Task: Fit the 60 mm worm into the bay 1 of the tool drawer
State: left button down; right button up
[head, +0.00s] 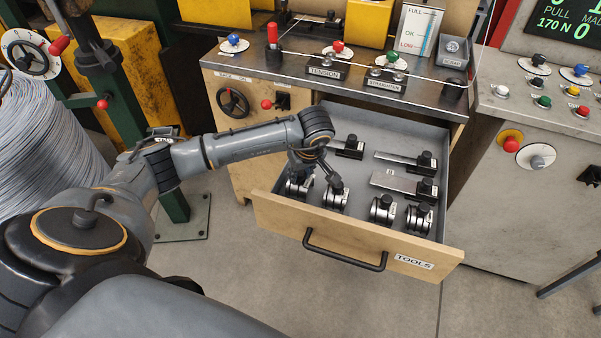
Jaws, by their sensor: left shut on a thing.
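The tool drawer (262,214) is pulled open, with a wooden front and grey inside. My left gripper (318,182) reaches down into its front left part. It is shut on a part, seemingly the worm, mostly hidden by the fingers. Round metal parts with black knobs stand along the front of the drawer: one at the far left (298,187), one by the right finger (335,199), and two further right, a third part (381,211) and a fourth part (419,219). Size marks and the bay 1 label cannot be read. My right gripper is out of view.
Flat metal pieces with black knobs lie farther back in the drawer, such as an upper right plate (398,159) and a lower right plate (394,184). The metal worktop (285,62) overhangs the drawer's back. A black handle (342,256) sticks out in front.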

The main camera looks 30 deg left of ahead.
pick_arm(q)
jog(key=c, duration=1)
grip_release()
jog(key=shift+r, duration=0.1)
jog(key=shift+r+p, duration=2.45)
jog(key=shift+r, duration=1.5)
